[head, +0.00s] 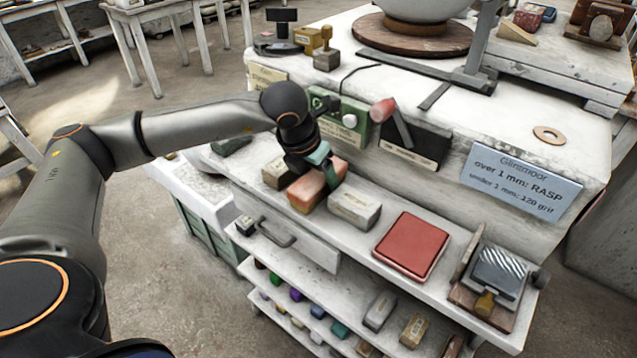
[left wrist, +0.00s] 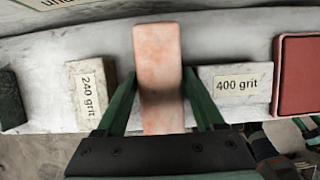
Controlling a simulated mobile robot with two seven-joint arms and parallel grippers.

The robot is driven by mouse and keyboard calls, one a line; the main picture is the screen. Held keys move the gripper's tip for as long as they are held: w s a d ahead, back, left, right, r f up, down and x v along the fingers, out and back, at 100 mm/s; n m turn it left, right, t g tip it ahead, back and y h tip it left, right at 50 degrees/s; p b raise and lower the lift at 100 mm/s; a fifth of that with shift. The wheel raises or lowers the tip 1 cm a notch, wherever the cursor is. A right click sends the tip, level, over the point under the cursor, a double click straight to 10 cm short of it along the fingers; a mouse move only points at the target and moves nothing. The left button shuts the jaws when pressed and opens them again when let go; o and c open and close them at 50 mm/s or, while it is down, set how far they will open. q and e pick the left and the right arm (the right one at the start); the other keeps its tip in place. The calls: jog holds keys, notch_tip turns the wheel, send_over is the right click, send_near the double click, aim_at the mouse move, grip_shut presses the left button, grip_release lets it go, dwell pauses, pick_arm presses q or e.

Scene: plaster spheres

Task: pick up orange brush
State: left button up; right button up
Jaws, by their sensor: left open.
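An orange-pink block (head: 306,193), the only orange brush-like thing on the shelf, lies on the white ledge; no bristles show. My left gripper (head: 322,166) is right over it in the head view and covers part of its top. In the left wrist view the orange block (left wrist: 159,50) runs lengthwise between the two spread green fingers of my left gripper (left wrist: 158,85). The fingers stand one on each side; a narrow gap shows beside them. The near end of the block is hidden by the gripper body.
A grey 400 grit block (head: 354,207) lies close on the right, and a 240 grit block (left wrist: 92,90) on the left. A red pad (head: 412,245) lies further right. The cabinet's upright face with a sign (head: 522,180) rises behind the ledge. A drawer handle (head: 275,234) sticks out below.

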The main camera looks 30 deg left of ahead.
aim_at(319, 175)
pick_arm(q)
grip_shut()
dwell(0.4)
jog(key=shift+r, duration=0.1)
pick_arm(e)
jog(key=shift+r, duration=0.1)
pick_arm(q)
jog(key=shift+r+p, duration=0.25)
jog(key=shift+p, duration=0.25)
notch_tip(319, 175, up, 7)
jog(key=shift+s+f+b, duration=0.1)
jog(key=shift+b, duration=0.35)
jog(key=s+a+b, duration=0.1)
jog(key=s+b, duration=0.7)
jog(key=s, duration=1.1)
jog(key=shift+s+a, duration=0.25)
jog(key=shift+s, duration=0.1)
pick_arm(e)
jog(key=w+a+f, duration=0.1)
jog(key=a+f, duration=0.2)
jog(key=f, duration=0.2)
jog(key=shift+w+a+n+y, duration=0.25)
jog(key=shift+w+n+y, duration=0.15)
